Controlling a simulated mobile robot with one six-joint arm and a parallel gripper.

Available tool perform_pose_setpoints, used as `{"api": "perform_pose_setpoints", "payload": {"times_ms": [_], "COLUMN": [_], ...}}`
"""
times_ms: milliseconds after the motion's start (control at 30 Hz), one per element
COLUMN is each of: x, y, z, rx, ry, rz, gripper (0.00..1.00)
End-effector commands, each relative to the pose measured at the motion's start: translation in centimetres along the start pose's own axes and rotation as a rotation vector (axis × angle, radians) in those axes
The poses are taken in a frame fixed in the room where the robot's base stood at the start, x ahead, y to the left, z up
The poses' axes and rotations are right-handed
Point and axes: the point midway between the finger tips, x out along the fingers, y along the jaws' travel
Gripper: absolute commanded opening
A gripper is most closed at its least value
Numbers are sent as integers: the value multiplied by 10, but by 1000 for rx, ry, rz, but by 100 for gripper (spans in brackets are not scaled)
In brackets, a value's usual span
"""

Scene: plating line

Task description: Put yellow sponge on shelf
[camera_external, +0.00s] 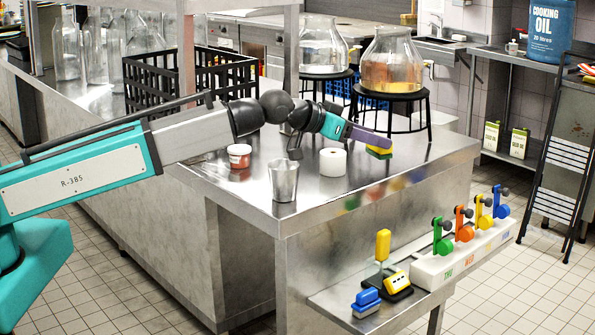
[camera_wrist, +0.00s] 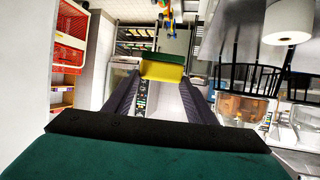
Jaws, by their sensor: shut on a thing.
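The yellow sponge (camera_external: 379,151) has a green layer and shows at the end of my gripper (camera_external: 376,146), over the right part of the steel counter (camera_external: 240,195). In the wrist view the sponge (camera_wrist: 163,72) sits between the two dark purple fingers of my gripper (camera_wrist: 162,80), which are shut on it. I cannot tell how far the sponge is above the counter. A low steel shelf (camera_external: 338,303) juts from the counter's front. Another shelf (camera_external: 510,165) is under the side table at the back right.
A metal cup (camera_external: 284,180), a white roll (camera_external: 333,162) and a red-and-white tub (camera_external: 239,155) stand on the counter. Glass jars (camera_external: 390,62) rest on black stands behind.

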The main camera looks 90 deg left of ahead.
Motion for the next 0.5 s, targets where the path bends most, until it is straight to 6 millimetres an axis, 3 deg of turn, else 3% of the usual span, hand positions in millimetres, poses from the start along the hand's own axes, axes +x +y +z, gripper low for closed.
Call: {"api": "perform_pose_setpoints", "payload": {"times_ms": [100, 500], "x": [-12, -63], "y": [43, 173], "z": [3, 17], "rx": [20, 84], "ry": [0, 1], "rz": [48, 206], "gripper": [30, 30]}}
